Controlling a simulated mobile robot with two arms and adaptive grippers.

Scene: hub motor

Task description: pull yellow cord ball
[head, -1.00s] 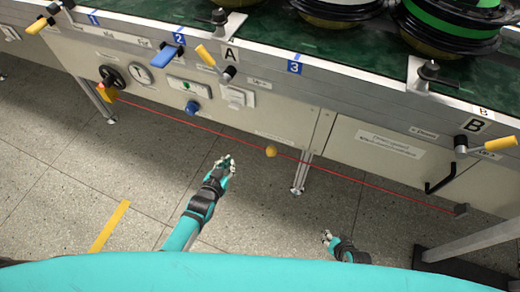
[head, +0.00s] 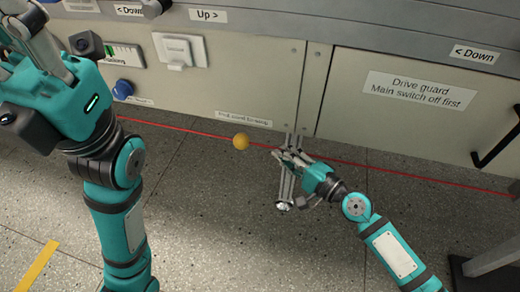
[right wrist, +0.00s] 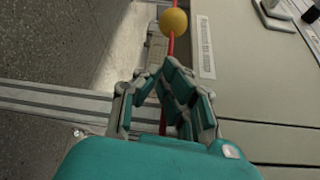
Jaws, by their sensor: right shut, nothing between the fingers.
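The yellow ball (head: 240,141) sits on a thin red cord (head: 190,130) that runs along the front of the machine. In the head view my right gripper (head: 281,156) is just right of the ball, close to the cord, with a gap to the ball. In the right wrist view the ball (right wrist: 174,21) is beyond the fingertips (right wrist: 160,72), on the red cord. The right fingers are shut and empty. My left gripper (head: 40,40) is at the upper left, partly cut off by the frame edge; its fingertips are unclear.
The cream panel (head: 400,120) carries labels and a black handle (head: 497,145). A blue knob (head: 122,90) is at the left. A grey metal frame (head: 485,262) stands at the lower right. Floor in front is open.

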